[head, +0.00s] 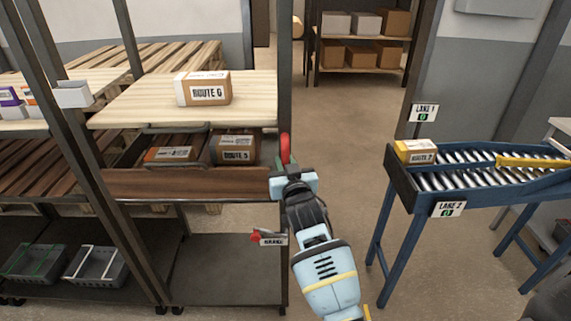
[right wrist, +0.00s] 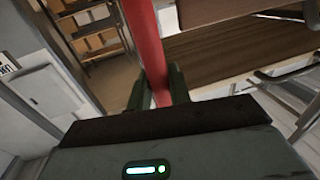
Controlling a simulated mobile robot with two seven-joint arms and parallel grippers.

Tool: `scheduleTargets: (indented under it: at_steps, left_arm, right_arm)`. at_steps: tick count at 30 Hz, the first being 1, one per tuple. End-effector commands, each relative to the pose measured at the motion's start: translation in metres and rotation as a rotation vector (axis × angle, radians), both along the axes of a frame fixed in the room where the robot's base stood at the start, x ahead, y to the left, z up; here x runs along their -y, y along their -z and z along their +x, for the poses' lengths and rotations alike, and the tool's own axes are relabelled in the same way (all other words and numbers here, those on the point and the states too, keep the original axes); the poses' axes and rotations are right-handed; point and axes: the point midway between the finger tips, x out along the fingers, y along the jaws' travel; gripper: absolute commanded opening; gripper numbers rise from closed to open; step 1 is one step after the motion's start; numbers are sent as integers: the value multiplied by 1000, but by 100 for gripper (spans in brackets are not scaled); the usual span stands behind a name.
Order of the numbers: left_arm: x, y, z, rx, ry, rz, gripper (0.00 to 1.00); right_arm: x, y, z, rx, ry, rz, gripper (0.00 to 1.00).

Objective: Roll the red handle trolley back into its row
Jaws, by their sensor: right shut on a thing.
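The red handle (head: 285,148) stands upright at the right post of the shelf-like trolley (head: 190,185). My right gripper (head: 288,172) is shut on this handle. In the right wrist view the red bar (right wrist: 146,45) runs down between the two dark green fingers (right wrist: 158,92). The trolley has a pale wood top, a brown middle shelf and a dark lower deck (head: 225,265). A red brake lever (head: 256,236) with a "BRAKE" label (head: 272,240) sits low near the right post. The wheels cannot be made out clearly. My left gripper is not in view.
A "ROUTE 6" box (head: 207,94) is on the trolley top; a "ROUTE 5" box (head: 236,149) is below. Pallet-like racks (head: 160,60) are behind and left. The blue roller conveyor (head: 400,180) is at right. Floor is clear between conveyor and trolley (head: 345,140).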

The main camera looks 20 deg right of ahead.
Motion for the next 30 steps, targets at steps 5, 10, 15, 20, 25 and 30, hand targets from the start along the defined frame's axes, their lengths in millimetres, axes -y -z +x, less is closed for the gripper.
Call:
scheduleTargets:
  at_steps: [5,10,15,20,25,30]
  left_arm:
    - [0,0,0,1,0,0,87]
    - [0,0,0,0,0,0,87]
    - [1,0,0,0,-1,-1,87]
    - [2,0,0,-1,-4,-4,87]
    - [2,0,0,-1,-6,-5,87]
    - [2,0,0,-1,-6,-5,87]
  right_arm:
    - [0,0,0,0,1,-1,0]
    - [0,0,0,0,0,0,0]
    - [-1,0,0,0,-2,0,0]
    - [-2,0,0,0,-3,1,21]
    - [-1,0,0,0,-2,1,40]
    - [0,0,0,0,0,0,40]
